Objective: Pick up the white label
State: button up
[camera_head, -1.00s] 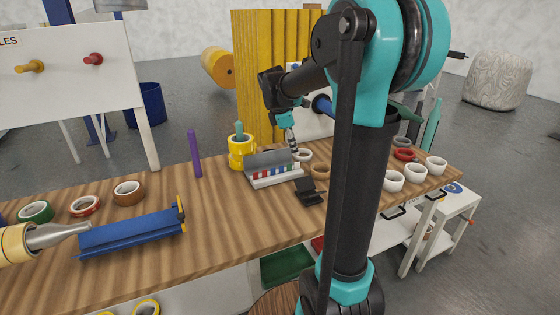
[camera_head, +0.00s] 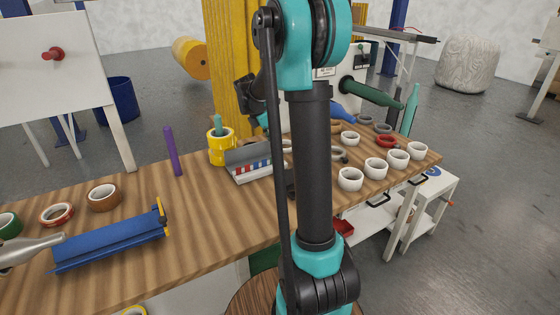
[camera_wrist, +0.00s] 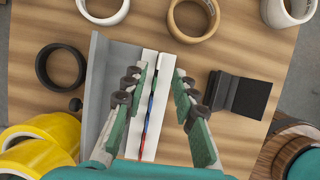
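A grey and white holder (camera_head: 252,174) on the wooden table carries a row of small coloured labels, red and blue among them. In the wrist view the holder's white strip (camera_wrist: 158,70) runs up the picture, with the thin coloured label edges (camera_wrist: 151,105) along it. I cannot single out the white label against the white strip. My gripper (camera_wrist: 160,76) is open above the holder, with one finger on each side of the label row and nothing held.
A black stand (camera_wrist: 236,96) is right of the fingers. Yellow tape rolls (camera_head: 222,147) stand left of the holder. A blue trough (camera_head: 110,240) lies at the left. White rolls (camera_head: 375,168) stand at the right.

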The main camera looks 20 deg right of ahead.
aim_at(280, 160)
jog(key=shift+x, duration=3)
jog(key=shift+a, duration=0.1)
grip_shut()
